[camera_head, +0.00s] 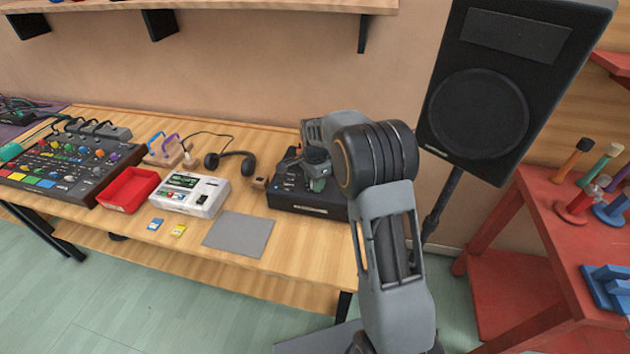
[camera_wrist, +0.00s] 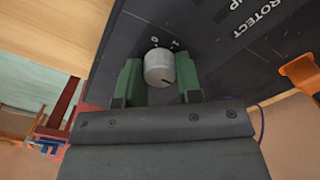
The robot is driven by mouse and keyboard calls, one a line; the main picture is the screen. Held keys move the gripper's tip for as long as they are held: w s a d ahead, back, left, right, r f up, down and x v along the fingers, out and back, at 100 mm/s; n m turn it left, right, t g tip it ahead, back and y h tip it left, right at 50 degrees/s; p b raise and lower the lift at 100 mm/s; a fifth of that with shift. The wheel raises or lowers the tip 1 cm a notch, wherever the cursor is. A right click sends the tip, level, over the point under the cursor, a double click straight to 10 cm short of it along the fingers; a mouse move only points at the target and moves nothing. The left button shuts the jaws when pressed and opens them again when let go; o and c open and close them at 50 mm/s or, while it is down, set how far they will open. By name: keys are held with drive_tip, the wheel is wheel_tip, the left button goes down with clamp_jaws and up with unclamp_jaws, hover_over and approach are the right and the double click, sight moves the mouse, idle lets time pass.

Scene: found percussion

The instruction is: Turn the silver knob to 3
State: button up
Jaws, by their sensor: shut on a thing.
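The silver knob (camera_wrist: 159,64) is a short round cylinder on a dark panel with white lettering. In the wrist view my gripper (camera_wrist: 159,82) has its two green-padded fingers on either side of the knob, shut on it. A small dark mark shows at the knob's lower right, and small white scale marks lie behind it, too small to read surely. In the head view the panel belongs to a black box (camera_head: 306,209) at the table's right end. My gripper (camera_head: 317,184) is over its top there, and the knob is hidden.
A grey mat (camera_head: 239,234), a white device (camera_head: 190,196), headphones (camera_head: 230,158) and a red tray (camera_head: 126,191) lie to the left on the wooden table. A black speaker (camera_head: 478,110) stands behind my arm at right. A red stand (camera_head: 520,225) is at the far right.

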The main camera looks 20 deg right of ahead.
drive_tip(key=o, duration=0.9)
drive_tip(key=shift+o, duration=0.2)
drive_tip(key=shift+r, duration=0.1)
wheel_tip(320, 180, up, 14)
